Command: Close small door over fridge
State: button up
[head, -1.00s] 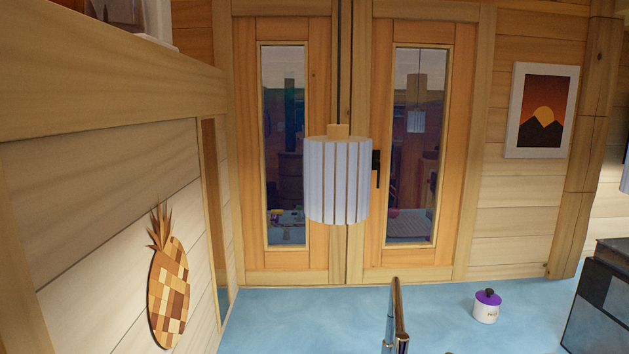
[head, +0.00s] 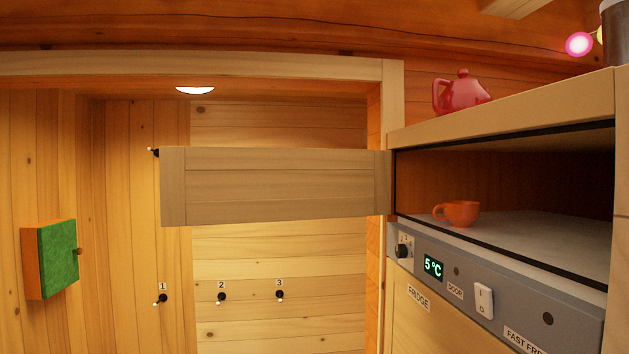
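The small wooden door (head: 275,186) over the fridge stands wide open, swung out to the left from its hinge side at the cabinet's left edge. A small black and white knob or hook shows at its far left end. The open compartment (head: 520,165) is to the right, above the fridge's grey control panel (head: 465,290). An orange cup (head: 457,213) stands inside on the compartment's pale floor. The fridge front (head: 420,320) below has a "FRIDGE" label and a 5 °C display. My gripper is not in view.
A red teapot (head: 462,93) stands on top of the cabinet. Numbered hooks (head: 221,297) are on the wood wall behind the door. A small green-fronted box (head: 52,258) hangs on the left wall. Space below the open door looks clear.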

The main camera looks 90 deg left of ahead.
aim_at(199, 186)
jog(key=k+j+u, duration=0.2)
jog(key=j, duration=0.25)
jog(key=k+j+u, duration=0.15)
jog(key=j, duration=0.35)
jog(key=k+j+u, duration=0.2)
jog(key=j, duration=0.25)
jog(key=j+u, duration=0.2)
jog(key=j, duration=0.3)
